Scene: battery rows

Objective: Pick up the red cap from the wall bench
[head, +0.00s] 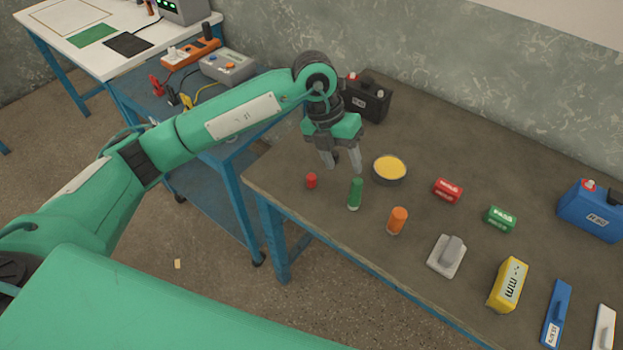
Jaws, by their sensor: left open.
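The red cap (311,181) is a small red cylinder on the wall bench (285,205), near its front left corner. My left gripper (342,168) hangs above the bench, to the right of and slightly behind the cap. Its jaws are open and point down, with nothing seen between them. The gripper and the cap are apart. My right gripper is not in the picture.
A green cylinder (355,193) stands just right of the cap, with an orange one (397,221) beyond. A bowl with yellow contents (390,169) is right of the gripper. A black battery (368,97) stands behind. Red (447,191) and green (500,218) blocks lie further right.

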